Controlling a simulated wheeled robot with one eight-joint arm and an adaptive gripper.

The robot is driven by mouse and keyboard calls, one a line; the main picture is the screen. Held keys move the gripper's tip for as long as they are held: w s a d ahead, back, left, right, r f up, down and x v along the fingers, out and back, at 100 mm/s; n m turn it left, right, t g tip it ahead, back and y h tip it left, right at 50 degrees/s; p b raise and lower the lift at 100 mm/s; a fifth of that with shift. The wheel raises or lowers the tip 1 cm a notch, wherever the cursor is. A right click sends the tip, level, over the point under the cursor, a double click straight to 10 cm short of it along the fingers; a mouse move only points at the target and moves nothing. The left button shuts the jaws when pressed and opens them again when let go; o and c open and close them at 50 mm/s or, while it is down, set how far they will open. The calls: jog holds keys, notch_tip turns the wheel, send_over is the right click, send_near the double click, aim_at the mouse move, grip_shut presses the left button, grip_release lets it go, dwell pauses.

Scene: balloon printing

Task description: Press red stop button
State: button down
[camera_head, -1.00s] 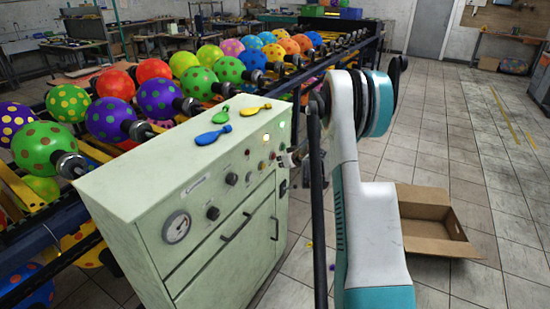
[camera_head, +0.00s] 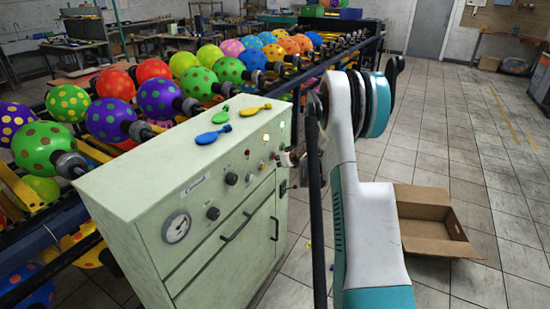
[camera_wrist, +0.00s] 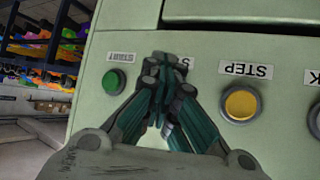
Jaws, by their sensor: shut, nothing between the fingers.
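The pale green control cabinet (camera_head: 215,225) fills the lower middle of the head view. My gripper (camera_wrist: 167,65) is shut and empty. Its fingertips point at the button panel in the wrist view, between a green button (camera_wrist: 114,81) under an upside-down START label and a yellow button (camera_wrist: 240,103) under a STEP label. The fingers cover part of a label and the spot below it. The red stop button is not visible in the wrist view; I cannot tell whether the fingertips touch it. In the head view my gripper (camera_head: 288,157) is at the cabinet's right front end.
Several balloons on a rack (camera_head: 160,98) stand behind the cabinet. Flat blue, green and yellow balloons lie on its top. An open cardboard box (camera_head: 430,225) sits on the floor to the right. Another button (camera_wrist: 315,118) is at the wrist view's right edge. Floor on the right is mostly clear.

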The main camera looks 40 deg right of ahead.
dwell(0.4)
jog(key=shift+s+d, duration=0.35)
jog(key=shift+s, duration=0.45)
jog(key=shift+s, duration=0.1)
jog(key=s, duration=0.1)
jog(key=s+d+b, duration=0.1)
jog(key=s, duration=0.1)
jog(key=s+d, duration=0.1)
jog(key=s, duration=0.1)
jog(key=shift+s+d, duration=0.15)
jog(key=shift+s, duration=0.05)
dwell(0.5)
